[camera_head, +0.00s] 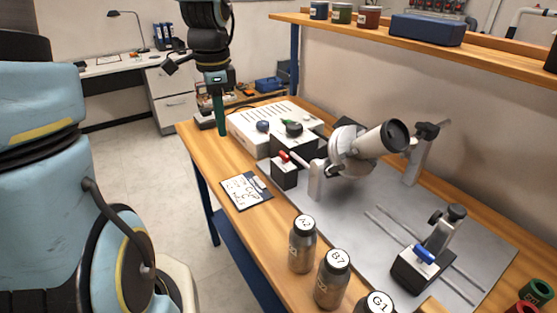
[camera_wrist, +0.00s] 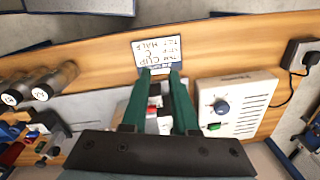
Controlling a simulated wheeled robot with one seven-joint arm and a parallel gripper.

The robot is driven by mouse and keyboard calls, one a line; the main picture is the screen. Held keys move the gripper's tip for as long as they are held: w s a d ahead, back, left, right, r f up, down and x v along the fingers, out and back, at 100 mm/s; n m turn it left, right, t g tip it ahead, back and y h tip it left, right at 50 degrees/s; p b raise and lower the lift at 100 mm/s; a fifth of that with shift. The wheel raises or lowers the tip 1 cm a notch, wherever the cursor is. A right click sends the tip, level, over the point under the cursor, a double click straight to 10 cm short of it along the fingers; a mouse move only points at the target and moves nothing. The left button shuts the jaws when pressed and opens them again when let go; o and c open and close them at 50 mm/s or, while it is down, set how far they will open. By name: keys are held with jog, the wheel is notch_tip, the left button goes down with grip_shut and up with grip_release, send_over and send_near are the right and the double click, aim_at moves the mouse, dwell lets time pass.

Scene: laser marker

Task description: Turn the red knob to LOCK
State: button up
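The red knob (camera_head: 283,156) sits on a small black block (camera_head: 284,176) beside the optical mount on the metal plate. It also shows in the wrist view (camera_wrist: 151,110), small and partly shaded, seen through the gap between my fingers. No LOCK lettering can be read, and its setting cannot be told. My gripper (camera_head: 219,130) hangs with green fingers pointing down, behind and left of the knob, near the white box. In the wrist view its two fingers (camera_wrist: 160,73) are apart with nothing between the tips. It does not touch the knob.
A white control box (camera_head: 260,137) with a blue knob (camera_wrist: 221,107) stands beside my gripper. A clipboard (camera_head: 245,190) lies at the table edge. A metal tube (camera_head: 370,145) rises right of the knob. Several labelled bottles (camera_head: 302,250) stand in front. A shelf (camera_head: 450,47) runs above.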

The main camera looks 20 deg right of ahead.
jog(key=d+m+b, duration=0.2)
jog(key=d+m, duration=0.5)
jog(key=m, duration=0.1)
jog(key=m+b, duration=0.2)
jog(key=m, duration=0.5)
send_over(283, 153)
jog(key=shift+g, duration=0.3)
notch_tip(283, 153, down, 10)
jog(key=shift+s+f, duration=0.1)
jog(key=shift+f, duration=0.05)
grip_shut()
